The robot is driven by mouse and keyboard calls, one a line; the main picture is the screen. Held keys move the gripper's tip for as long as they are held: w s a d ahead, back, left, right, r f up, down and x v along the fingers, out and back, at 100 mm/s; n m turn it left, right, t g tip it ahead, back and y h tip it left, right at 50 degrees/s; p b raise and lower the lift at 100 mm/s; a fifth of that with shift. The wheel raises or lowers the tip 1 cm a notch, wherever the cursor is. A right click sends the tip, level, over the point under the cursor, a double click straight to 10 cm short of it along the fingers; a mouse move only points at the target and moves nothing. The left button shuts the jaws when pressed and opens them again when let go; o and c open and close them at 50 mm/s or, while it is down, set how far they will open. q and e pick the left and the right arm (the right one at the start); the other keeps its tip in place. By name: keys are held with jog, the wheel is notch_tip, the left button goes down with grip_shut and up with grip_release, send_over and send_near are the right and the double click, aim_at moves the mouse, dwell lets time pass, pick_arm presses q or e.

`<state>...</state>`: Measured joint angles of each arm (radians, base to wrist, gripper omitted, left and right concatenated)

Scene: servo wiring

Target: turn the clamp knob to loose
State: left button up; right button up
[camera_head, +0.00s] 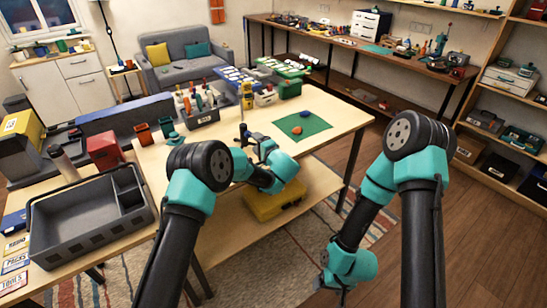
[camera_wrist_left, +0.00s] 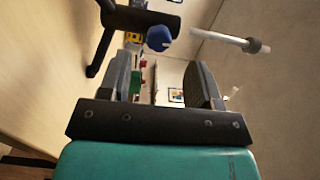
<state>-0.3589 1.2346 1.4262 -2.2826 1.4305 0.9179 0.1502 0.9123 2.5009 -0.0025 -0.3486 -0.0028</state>
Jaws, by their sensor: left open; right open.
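The clamp shows in the left wrist view as a black stand (camera_wrist_left: 108,38) with a blue knob (camera_wrist_left: 159,38) at the end of its dark arm. The knob lies ahead of my left gripper (camera_wrist_left: 165,75), roughly in line with the gap between its fingers and apart from them. My left gripper is open and empty; in the head view it is low over the front part of the work table (camera_head: 222,138), and my own wrist partly hides the clamp there. My right gripper (camera_head: 333,287) hangs low over the floor, well off the table; its fingers are small in view.
A pale rod with a dark collar (camera_wrist_left: 232,41) shows right of the knob in the wrist view. A green mat (camera_head: 303,129) with small red and blue pieces lies on the table. A dark tool caddy (camera_head: 203,118) stands behind. A large grey tray (camera_head: 85,222) stands at left.

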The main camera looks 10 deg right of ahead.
pick_arm(q)
jog(key=v, duration=1.1)
jog(key=shift+s, duration=0.15)
